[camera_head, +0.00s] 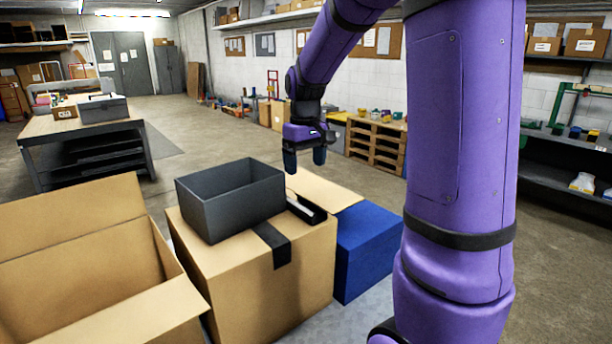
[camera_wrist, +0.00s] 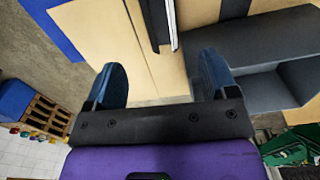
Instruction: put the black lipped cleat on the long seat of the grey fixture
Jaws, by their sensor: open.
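A long narrow black piece with a pale strip along it, which looks like the black lipped cleat (camera_head: 306,209), lies on the cardboard box beside a dark grey bin. In the wrist view the black piece (camera_wrist: 158,22) shows at the top, partly cut off by the frame edge. My gripper (camera_head: 305,159) is open and empty, fingers down, above and behind the piece. In the wrist view the gripper (camera_wrist: 162,76) has bare cardboard between its fingers. I cannot make out a separate grey fixture with a long seat; the bin hides part of the box top.
The dark grey open bin (camera_head: 232,201) stands on the closed cardboard box (camera_head: 255,285), which has black tape (camera_head: 272,244) on its front edge. A blue box (camera_head: 368,248) adjoins on the right. An open carton (camera_head: 75,262) stands at left. A workbench (camera_head: 85,135) is farther back.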

